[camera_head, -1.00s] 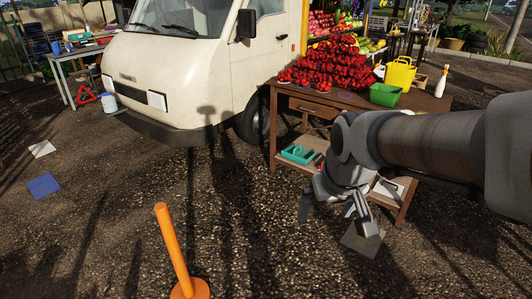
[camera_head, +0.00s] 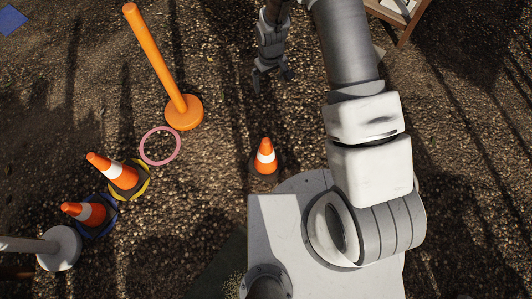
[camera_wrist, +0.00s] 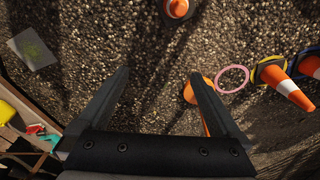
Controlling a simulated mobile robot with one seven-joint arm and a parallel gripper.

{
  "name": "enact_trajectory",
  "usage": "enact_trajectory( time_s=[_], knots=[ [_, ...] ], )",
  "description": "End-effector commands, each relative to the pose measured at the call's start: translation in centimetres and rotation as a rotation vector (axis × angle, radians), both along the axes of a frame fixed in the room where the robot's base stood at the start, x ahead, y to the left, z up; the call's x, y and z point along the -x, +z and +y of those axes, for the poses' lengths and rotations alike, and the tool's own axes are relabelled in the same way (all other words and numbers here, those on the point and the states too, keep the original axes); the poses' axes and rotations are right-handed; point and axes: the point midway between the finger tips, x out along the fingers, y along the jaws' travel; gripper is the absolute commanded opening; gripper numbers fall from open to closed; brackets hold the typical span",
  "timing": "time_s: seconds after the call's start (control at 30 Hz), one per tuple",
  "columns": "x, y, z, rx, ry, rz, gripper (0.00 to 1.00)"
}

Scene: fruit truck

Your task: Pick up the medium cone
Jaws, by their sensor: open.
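Three orange-and-white traffic cones stand on the gravel, and I cannot tell for certain which is the medium one. A lone cone (camera_head: 265,157) stands upright in front of my base; its top shows at the upper edge of the wrist view (camera_wrist: 177,9). A second cone (camera_head: 119,173) stands with a yellow ring around its base, also at right in the wrist view (camera_wrist: 283,84). A third cone (camera_head: 88,213) has a blue ring around its base. My gripper (camera_head: 273,84) is open and empty, beyond the lone cone; its spread fingers (camera_wrist: 160,74) show in the wrist view.
An orange post (camera_head: 158,62) on a round base stands to the left of my gripper. A pink ring (camera_head: 160,147) lies flat near the post. A wooden table (camera_head: 402,18) is at the upper right. Open gravel surrounds the lone cone.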

Motion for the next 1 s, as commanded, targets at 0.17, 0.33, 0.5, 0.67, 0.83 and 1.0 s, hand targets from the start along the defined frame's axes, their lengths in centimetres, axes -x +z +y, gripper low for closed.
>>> enact_trajectory(
  time_s=[0.17,0.33,0.5,0.67,0.83,1.0],
  knots=[
    [2.5,-11.3,1.1,0.010,0.064,0.056,1.00],
    [4.8,-18.1,1.5,0.013,0.105,0.087,1.00],
    [6.2,-21.3,1.6,0.014,0.128,0.101,1.00],
    [6.6,-23.6,1.6,0.015,0.132,0.105,1.00],
    [6.6,-27.4,1.5,0.016,0.131,0.105,1.00],
    [6.5,-31.0,1.5,0.015,0.130,0.105,1.00]
  ],
)
